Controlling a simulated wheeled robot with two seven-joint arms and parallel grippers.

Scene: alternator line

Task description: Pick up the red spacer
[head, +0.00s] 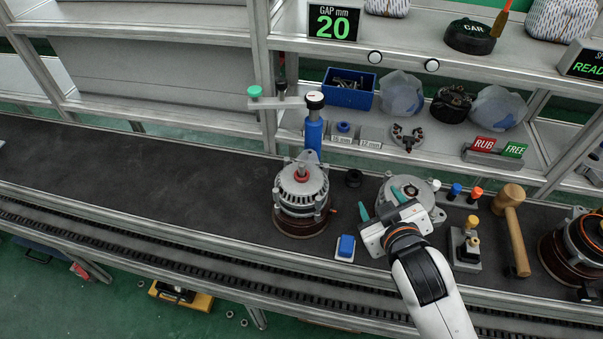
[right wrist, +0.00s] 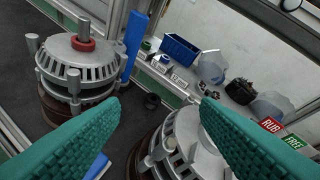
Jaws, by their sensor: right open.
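The red spacer (head: 301,172) is a small ring around the upright shaft on top of the left alternator (head: 300,200). In the right wrist view the red spacer (right wrist: 84,44) shows at the upper left, low on the shaft, on top of the finned housing (right wrist: 78,68). My right gripper (head: 381,201) is open and empty, with teal fingers apart. It is to the right of the spacer, over the near side of a second alternator housing (head: 408,190). In the right wrist view the open fingers (right wrist: 161,104) frame the bottom. My left gripper is not in view.
A blue post (head: 313,135) stands right behind the left alternator. A blue button (head: 346,246) lies in front, between alternator and gripper. A small black part (head: 353,178) sits between the two housings. The belt (head: 130,185) is clear to the left.

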